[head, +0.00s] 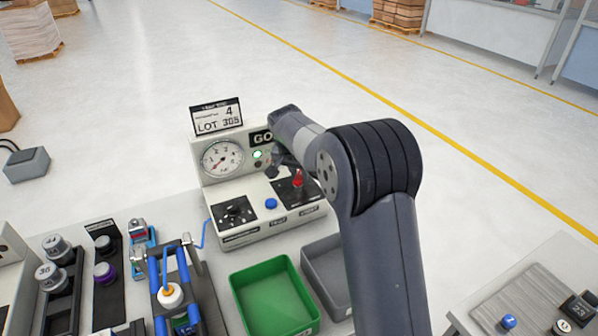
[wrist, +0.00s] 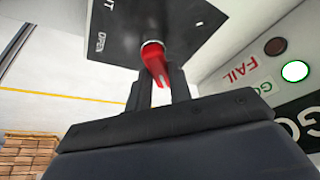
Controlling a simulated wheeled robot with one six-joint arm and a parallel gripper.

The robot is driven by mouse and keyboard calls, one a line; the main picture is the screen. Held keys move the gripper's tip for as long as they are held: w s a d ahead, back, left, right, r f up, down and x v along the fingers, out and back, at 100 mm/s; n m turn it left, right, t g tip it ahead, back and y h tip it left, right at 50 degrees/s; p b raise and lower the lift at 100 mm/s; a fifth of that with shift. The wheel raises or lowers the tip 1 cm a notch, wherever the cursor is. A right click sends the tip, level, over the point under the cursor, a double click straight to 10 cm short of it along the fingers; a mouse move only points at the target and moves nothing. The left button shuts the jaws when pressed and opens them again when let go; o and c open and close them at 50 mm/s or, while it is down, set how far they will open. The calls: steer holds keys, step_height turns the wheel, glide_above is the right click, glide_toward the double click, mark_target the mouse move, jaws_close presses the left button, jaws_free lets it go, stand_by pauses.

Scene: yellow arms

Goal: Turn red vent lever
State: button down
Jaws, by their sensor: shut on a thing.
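The red vent lever (head: 298,180) stands on a black plate (head: 305,190) at the right of the white control box (head: 250,205) in the head view. In the wrist view the red lever (wrist: 155,62) sits between the two dark fingers of my gripper (wrist: 160,85), which are shut on it. The wrist view shows the black plate (wrist: 130,25) with the word OPEN and a second, partly cut-off word. In the head view my arm comes from the right, and my gripper (head: 283,172) is partly hidden by my wrist.
The box carries a gauge (head: 222,158), a lit GO lamp (head: 258,155), a blue button (head: 271,203) and a black knob panel (head: 234,212). A green tray (head: 268,300) and a grey tray (head: 325,272) stand in front. A blue clamp fixture (head: 172,285) is at left.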

steer(key=c, duration=1.3)
jaws_free()
steer(key=v, duration=1.1)
steer(key=shift+b, duration=0.35)
steer(key=shift+f, duration=0.1)
steer(key=x, duration=1.1)
steer(key=shift+p, duration=0.35)
